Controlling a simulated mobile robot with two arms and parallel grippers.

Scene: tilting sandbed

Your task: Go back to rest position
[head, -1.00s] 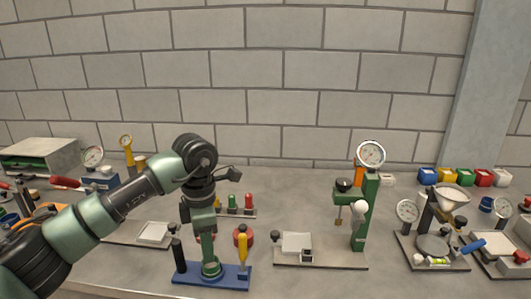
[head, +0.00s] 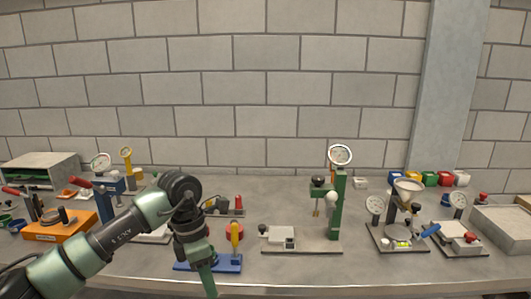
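My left arm comes in from the lower left. My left gripper (head: 206,282) points down in front of the blue base plate (head: 229,263) at the table's front edge and hides part of that plate. My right gripper is out of view.
A green gauge stand (head: 338,207) stands right of centre on the grey table (head: 320,267). A funnel stand (head: 404,205) and a light box (head: 504,228) are farther right. An orange box (head: 60,224) is at left. Bare table lies between the stands.

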